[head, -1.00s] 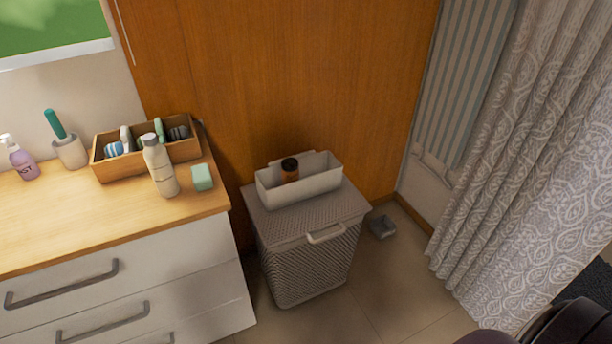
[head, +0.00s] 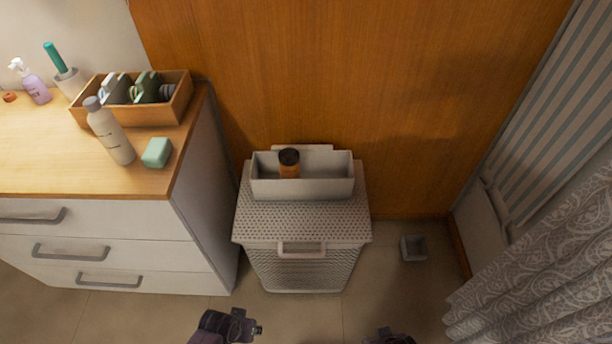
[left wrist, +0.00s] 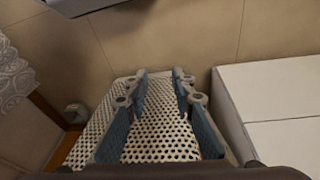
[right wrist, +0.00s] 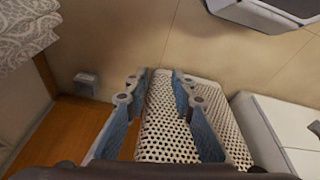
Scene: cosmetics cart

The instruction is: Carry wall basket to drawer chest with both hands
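The wall basket (head: 318,188) is a pale grey open bin with a raised back plate. It sits on the lid of a woven hamper and holds a brown jar with a dark lid (head: 289,163). The drawer chest (head: 120,243), white with a wooden top, stands to the left. My left gripper (head: 240,327) and right gripper (head: 388,338) show at the bottom edge of the head view, apart from the basket. In the wrist views, the left gripper (left wrist: 160,78) and right gripper (right wrist: 158,78) have spread, empty fingers above the hamper lid. The basket is not visible there.
The perforated hamper (head: 303,220) stands against the wood wall. On the chest top are a wooden organizer (head: 150,118), a bottle (head: 112,138), a green block (head: 157,152) and a soap pump (head: 36,90). A small grey bin (head: 413,248) and a patterned curtain (head: 560,250) are at right.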

